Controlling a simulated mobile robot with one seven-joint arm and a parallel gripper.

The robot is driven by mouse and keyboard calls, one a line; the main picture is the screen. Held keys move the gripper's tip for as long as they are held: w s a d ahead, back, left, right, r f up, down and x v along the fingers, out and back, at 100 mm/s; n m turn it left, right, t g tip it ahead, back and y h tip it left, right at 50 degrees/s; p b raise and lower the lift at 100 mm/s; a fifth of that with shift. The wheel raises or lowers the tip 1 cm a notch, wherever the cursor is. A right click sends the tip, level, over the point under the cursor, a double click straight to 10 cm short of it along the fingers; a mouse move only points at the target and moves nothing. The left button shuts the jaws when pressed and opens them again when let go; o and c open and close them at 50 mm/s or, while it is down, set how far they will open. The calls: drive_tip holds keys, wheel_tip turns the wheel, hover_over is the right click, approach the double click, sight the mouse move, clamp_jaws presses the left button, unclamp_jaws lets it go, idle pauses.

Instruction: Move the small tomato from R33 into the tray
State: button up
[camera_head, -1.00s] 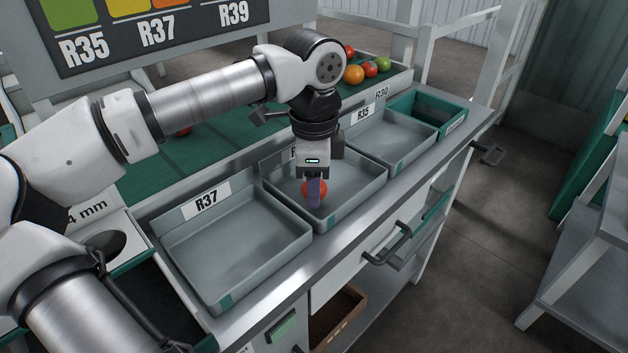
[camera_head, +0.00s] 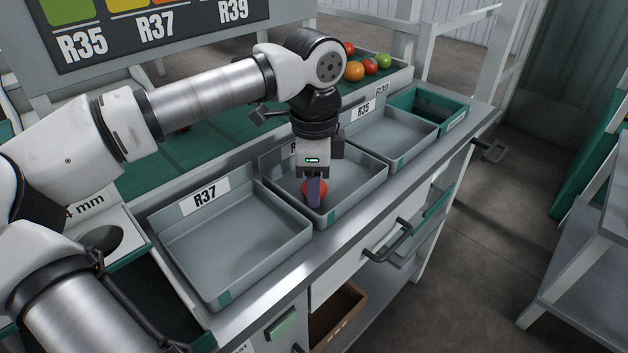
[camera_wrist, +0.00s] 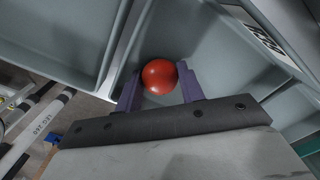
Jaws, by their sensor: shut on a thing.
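A red tomato (camera_wrist: 159,76) is between the two purple fingers of my gripper (camera_wrist: 160,88) in the wrist view. The fingers are shut on it, one on each side. In the head view my gripper (camera_head: 314,190) points down into the middle grey tray (camera_head: 361,203), with the tomato (camera_head: 321,187) partly hidden behind a finger. The tomato is low in this tray; I cannot tell whether it touches the floor.
An empty grey tray labelled R37 (camera_head: 225,296) is to the left, and an empty one labelled R35 (camera_head: 428,141) to the right. A green bin (camera_head: 461,122) stands beyond. Several tomatoes (camera_head: 354,71) lie behind the trays. A drawer handle (camera_head: 390,243) juts out in front.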

drive_tip(key=shift+f, duration=0.15)
drive_tip(key=o, duration=0.8)
drive_tip(key=c, duration=0.3)
drive_tip(key=shift+r+p, duration=1.85)
drive_tip(key=shift+r, duration=1.65)
